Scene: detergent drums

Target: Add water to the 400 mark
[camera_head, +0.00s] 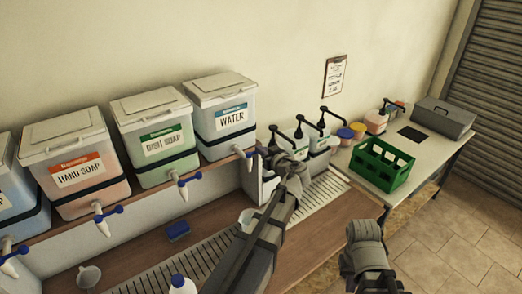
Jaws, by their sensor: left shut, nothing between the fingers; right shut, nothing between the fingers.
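The water drum (222,104) is a pale, lidded box with a blue WATER label, at the right end of the drum row on the shelf. A whitish cup or jug (246,216) stands below on the slatted drip grate, partly hidden by my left arm. Its marks and level cannot be read. My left gripper (284,158) is shut and empty, right of the water tap, in front of the pump bottles. My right gripper (365,230) is shut and empty, over the counter's right front edge.
Hand soap (79,177) and dish soap (161,146) drums stand to the left. A blue sponge (178,231), a funnel (89,275) and a white bottle (181,285) are on the counter. A green crate (381,166) and grey toolbox (443,119) occupy the right table.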

